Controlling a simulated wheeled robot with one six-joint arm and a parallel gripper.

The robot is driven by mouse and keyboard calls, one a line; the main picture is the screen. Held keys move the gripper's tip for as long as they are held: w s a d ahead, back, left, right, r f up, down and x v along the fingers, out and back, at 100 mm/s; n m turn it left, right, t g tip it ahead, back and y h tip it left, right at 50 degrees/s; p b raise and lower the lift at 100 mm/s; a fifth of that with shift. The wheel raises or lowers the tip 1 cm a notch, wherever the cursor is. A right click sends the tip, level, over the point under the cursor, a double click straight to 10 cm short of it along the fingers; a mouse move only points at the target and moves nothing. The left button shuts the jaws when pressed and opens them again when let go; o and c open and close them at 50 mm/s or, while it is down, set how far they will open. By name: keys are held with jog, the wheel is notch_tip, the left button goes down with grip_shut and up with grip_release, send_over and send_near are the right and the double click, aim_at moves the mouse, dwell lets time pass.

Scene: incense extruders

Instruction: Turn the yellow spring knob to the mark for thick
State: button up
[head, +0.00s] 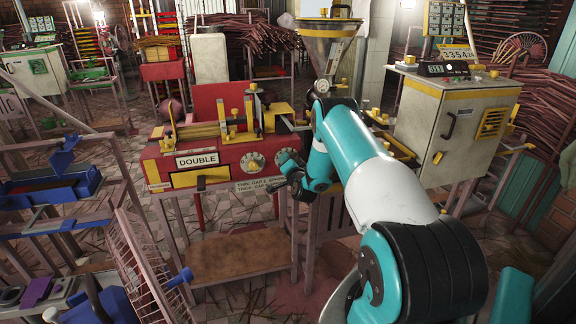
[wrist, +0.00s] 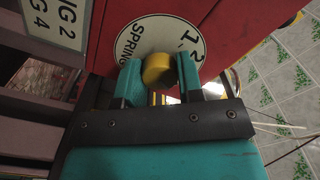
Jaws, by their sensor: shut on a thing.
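The yellow spring knob (wrist: 158,70) sits at the centre of a white round dial (wrist: 143,40) on the red machine's face. The dial reads SPRING, with marks 1 and 2 visible on its upper right; my gripper hides the lower part, and no pointer shows. My gripper (head: 285,160) reaches the right part of the machine front. In the wrist view its two teal fingers are shut on the knob's sides. In the head view my gripper covers this dial and knob.
Another white dial (head: 252,161) is just left of my gripper. The red machine (head: 160,170) bears a DOUBLE plate. A beige cabinet (head: 455,125) stands right.

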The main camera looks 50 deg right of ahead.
jog(key=shift+w+r+m, duration=0.1)
jog(key=shift+m, duration=0.3)
jog(key=o, duration=0.9)
